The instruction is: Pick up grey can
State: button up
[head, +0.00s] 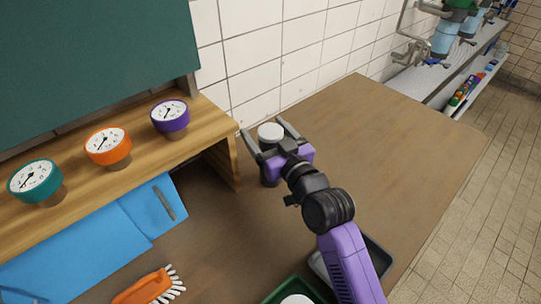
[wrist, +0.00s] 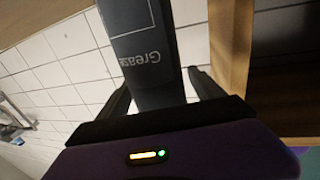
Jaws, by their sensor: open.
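The grey can (head: 270,134) stands on the brown table near the tiled wall, with its pale round lid showing in the head view. My gripper (head: 262,132) is open, with one finger on each side of the can. In the wrist view, the can (wrist: 142,60) is dark grey with an upside-down "Grease" label, and it sits between the two fingers of my gripper (wrist: 160,88). I cannot tell whether either finger touches it. My gripper hides much of the can's lower part in the head view.
A wooden shelf (head: 213,122) with teal, orange and purple gauges stands close left of the can. The table's right part (head: 400,130) is clear.

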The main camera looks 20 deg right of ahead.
jog(key=shift+c, duration=0.5)
grip_shut()
jog(key=shift+r, duration=0.1)
